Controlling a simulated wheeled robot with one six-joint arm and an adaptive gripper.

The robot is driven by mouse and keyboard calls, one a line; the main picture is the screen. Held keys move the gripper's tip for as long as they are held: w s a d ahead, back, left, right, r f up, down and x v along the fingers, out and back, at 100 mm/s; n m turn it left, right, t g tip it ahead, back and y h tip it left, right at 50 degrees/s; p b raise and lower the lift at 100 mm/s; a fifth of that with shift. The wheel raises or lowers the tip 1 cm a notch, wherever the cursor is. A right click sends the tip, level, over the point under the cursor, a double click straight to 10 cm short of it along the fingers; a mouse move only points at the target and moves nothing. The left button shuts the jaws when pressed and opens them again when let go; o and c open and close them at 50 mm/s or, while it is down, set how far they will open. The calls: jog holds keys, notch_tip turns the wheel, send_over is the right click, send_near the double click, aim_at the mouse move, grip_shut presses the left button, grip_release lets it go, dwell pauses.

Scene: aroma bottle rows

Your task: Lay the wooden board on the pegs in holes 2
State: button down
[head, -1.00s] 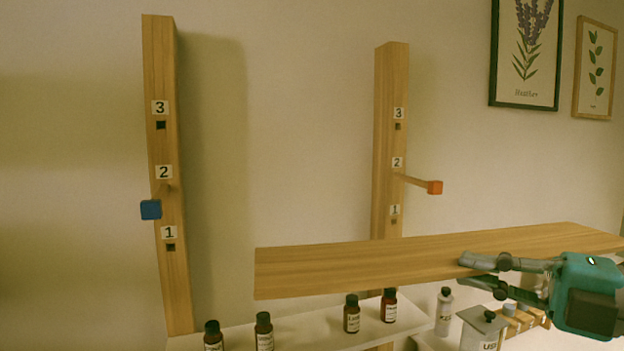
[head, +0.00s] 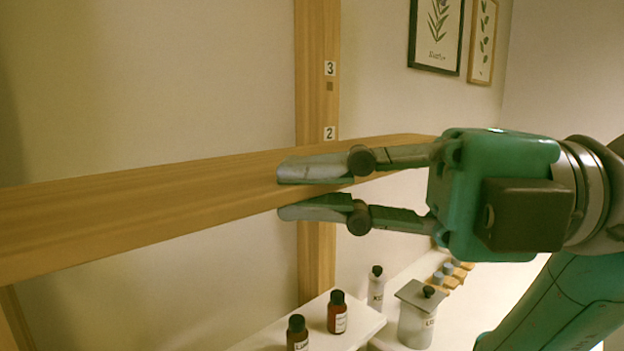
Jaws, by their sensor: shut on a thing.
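My gripper (head: 290,192) is shut on the board's near edge, one finger above and one below. The right wooden post (head: 318,40) stands behind the board, with its labels 3 and 2 showing. The board hides the post just below label 2, and no peg shows there. A low part of the left post (head: 14,325) shows at the bottom left; its pegs are out of view.
Two dark bottles (head: 338,312) stand on a white shelf (head: 368,318) below the board. A white bottle (head: 376,285) and a grey canister (head: 418,312) are to the right. Framed pictures (head: 437,35) hang on the wall.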

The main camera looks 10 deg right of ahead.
jog(key=shift+d, duration=0.1)
jog(key=w+a, duration=0.2)
jog(key=w, duration=0.2)
jog(key=w+a, duration=0.3)
jog(key=w, duration=0.1)
jog(key=w+a, duration=0.3)
jog(key=w, duration=0.1)
jog(key=shift+a+f, duration=0.1)
jog(key=shift+f, duration=0.8)
dwell(0.6)
jog(key=shift+f, duration=0.55)
dwell(0.8)
jog(key=c, duration=1.2)
grip_release()
